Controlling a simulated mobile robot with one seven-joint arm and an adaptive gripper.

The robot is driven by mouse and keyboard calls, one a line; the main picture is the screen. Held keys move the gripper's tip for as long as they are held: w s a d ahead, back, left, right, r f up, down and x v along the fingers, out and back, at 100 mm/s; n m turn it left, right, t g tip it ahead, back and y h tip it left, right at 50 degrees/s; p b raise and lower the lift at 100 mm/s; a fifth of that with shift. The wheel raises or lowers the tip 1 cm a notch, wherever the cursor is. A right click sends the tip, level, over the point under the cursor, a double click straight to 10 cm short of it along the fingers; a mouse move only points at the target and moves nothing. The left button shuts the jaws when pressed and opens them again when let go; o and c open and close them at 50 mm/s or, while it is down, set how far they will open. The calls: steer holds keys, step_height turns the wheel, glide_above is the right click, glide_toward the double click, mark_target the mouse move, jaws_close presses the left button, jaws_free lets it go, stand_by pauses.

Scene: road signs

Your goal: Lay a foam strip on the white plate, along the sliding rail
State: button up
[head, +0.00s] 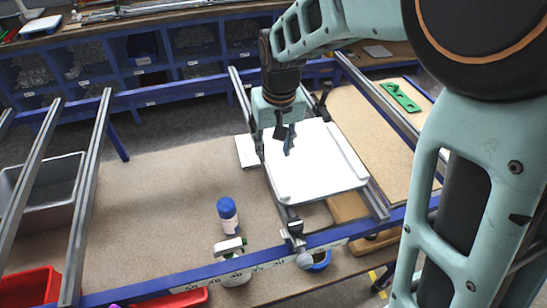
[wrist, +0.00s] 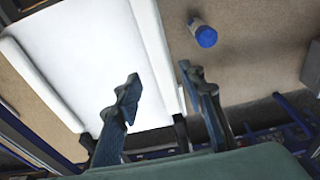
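The white plate (head: 318,180) lies flat across two metal rails in the middle of the head view; it also fills the upper left of the wrist view (wrist: 85,60). One white foam strip (head: 346,151) lies along its right edge in the head view, seen at the left in the wrist view (wrist: 42,78). Another white strip (wrist: 154,50) runs along the plate's opposite edge, beside the sliding rail (head: 241,95). My gripper (head: 286,143) is over the plate's left part, pointing down. Its fingers (wrist: 160,84) are apart with nothing visibly clamped; contact with the strip cannot be told.
A blue-capped bottle (head: 228,215) stands left of the plate's front. A small white flat piece (head: 247,151) lies left of the rail. A green tool (head: 401,97) lies at the back right. A red bin (head: 30,288) and grey tray (head: 45,185) are left. The left board (head: 160,200) is mostly clear.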

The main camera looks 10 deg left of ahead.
mark_target(276, 170)
step_height(276, 170, up, 7)
steer(key=s, duration=0.1)
steer(key=shift+d, duration=0.25)
